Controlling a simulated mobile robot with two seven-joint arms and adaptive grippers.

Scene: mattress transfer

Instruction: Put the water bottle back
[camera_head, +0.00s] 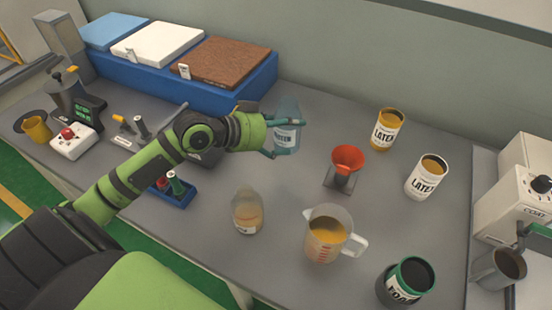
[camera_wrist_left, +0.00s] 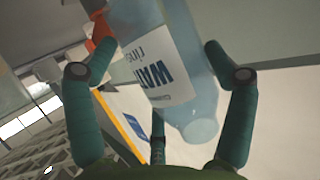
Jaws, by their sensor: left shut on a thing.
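The water bottle (camera_head: 288,112) is clear blue with a white label. My left gripper (camera_head: 285,142) is shut on it near the back middle of the table. In the left wrist view the bottle (camera_wrist_left: 160,60) stands between the green fingers of the left gripper (camera_wrist_left: 160,80), with its label reading upside down. Whether the bottle's base touches the table cannot be told. My right gripper is not in view.
An orange funnel (camera_head: 348,158) on a stand is right of the bottle. Latex cans (camera_head: 387,130), a jar (camera_head: 247,212), a measuring jug (camera_head: 328,232) and a foam can (camera_head: 405,283) stand around. A blue rack (camera_head: 225,97) with three slabs is behind.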

